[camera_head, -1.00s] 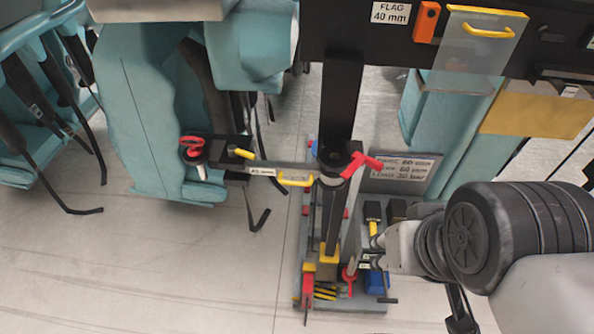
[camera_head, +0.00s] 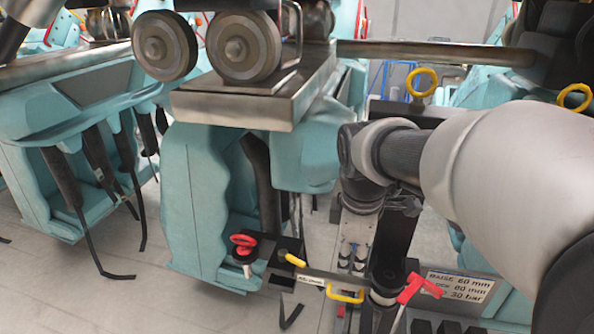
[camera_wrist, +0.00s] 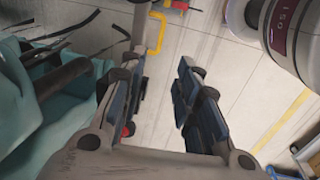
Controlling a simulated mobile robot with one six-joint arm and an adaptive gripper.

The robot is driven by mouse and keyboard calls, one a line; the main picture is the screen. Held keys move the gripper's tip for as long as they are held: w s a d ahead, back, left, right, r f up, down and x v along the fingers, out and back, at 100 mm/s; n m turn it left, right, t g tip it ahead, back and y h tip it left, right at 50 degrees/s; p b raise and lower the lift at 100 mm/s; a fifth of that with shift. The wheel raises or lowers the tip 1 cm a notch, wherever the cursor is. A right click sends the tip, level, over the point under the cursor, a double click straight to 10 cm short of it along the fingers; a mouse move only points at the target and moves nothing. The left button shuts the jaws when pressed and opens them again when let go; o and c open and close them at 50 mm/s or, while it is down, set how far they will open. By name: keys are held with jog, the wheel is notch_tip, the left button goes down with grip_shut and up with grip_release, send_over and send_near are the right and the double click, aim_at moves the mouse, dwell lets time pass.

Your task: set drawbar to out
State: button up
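My gripper (camera_head: 354,258) points down in the head view, with its fingers apart and nothing between them. In the wrist view my gripper (camera_wrist: 160,100) is open, with bare floor between the fingers. A grey labelled bar (camera_head: 312,281) carries a yellow U-shaped handle (camera_head: 346,296), below my gripper. The yellow handle also shows in the wrist view (camera_wrist: 156,34), beyond the fingertips and apart from them. I cannot tell for certain which part is the drawbar.
A red knob (camera_head: 243,240) and a yellow grip (camera_head: 295,260) are left of the handle. A red lever (camera_head: 420,287) is at its right, by a sign (camera_head: 460,284). Teal seats (camera_head: 205,205) stand left. Wheels (camera_head: 240,47) and yellow rings (camera_head: 422,82) are above.

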aim_at(346, 298)
jog(key=w+f+b, duration=0.1)
jog(key=f+b, duration=0.1)
jog(key=f, duration=0.3)
jog(key=f+b, duration=0.1)
jog(key=f, duration=0.5)
jog(key=w+d+f+b, duration=0.1)
jog(key=f+b, duration=0.1)
jog(key=f, duration=0.4)
jog(key=shift+w+b, duration=0.35)
jog(key=shift+c, duration=0.5)
grip_shut()
